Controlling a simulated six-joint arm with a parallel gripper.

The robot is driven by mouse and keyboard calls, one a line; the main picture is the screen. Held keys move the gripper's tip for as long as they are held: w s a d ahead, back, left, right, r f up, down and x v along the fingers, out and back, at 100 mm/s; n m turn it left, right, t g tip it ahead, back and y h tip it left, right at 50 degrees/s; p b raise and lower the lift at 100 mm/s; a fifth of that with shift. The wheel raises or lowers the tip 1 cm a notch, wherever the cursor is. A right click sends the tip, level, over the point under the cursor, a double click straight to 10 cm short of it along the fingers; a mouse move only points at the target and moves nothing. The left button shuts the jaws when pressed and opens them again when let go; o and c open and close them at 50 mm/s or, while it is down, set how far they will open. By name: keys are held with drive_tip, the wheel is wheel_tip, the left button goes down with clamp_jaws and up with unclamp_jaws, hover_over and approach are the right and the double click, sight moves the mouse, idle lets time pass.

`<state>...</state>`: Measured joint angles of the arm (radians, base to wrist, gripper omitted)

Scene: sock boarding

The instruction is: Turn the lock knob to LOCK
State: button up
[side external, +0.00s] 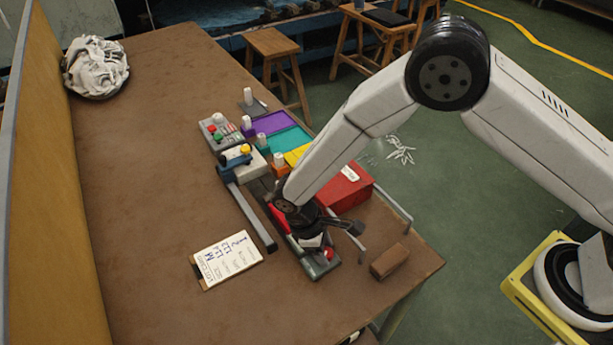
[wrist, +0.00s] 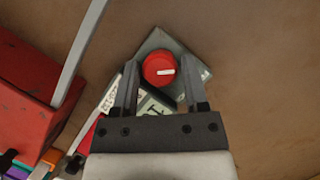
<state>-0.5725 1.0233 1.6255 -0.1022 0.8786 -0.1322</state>
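The lock knob (wrist: 151,70) is a round red cap with a short white mark. In the wrist view the mark lies almost level, on the right half of the cap. The knob sits on a grey plate (wrist: 181,47) set cornerwise. My gripper (wrist: 160,66) is open, with one finger on each side of the knob and a small gap showing on both sides. In the side external view my gripper (side external: 313,238) points down over the near end of the fixture, beside the red knob (side external: 329,254). Lettering by the knob is partly hidden by my gripper.
A red box (side external: 346,190) with a metal rail stands close to the right. A brown block (side external: 390,261) lies near the table edge. A clipboard (side external: 226,260) lies left. Coloured trays (side external: 264,124) and a button box (side external: 218,131) stand farther back. The table's left side is mostly clear.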

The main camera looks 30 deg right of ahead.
clamp_jaws()
drive_tip(key=shift+m, duration=0.5)
drive_tip(key=m+g+y, duration=0.1)
drive_tip(key=m, duration=0.2)
drive_tip(key=shift+d, duration=0.1)
drive_tip(key=m+y, duration=0.2)
drive_tip(key=m, duration=0.3)
drive_tip(key=shift+d, duration=0.1)
drive_tip(key=m+y, duration=0.2)
drive_tip(key=m, duration=0.2)
drive_tip(key=m+y, duration=0.1)
drive_tip(key=m, duration=0.3)
drive_tip(key=shift+d+m+t, duration=0.1)
drive_tip(key=shift+m+t, duration=0.3)
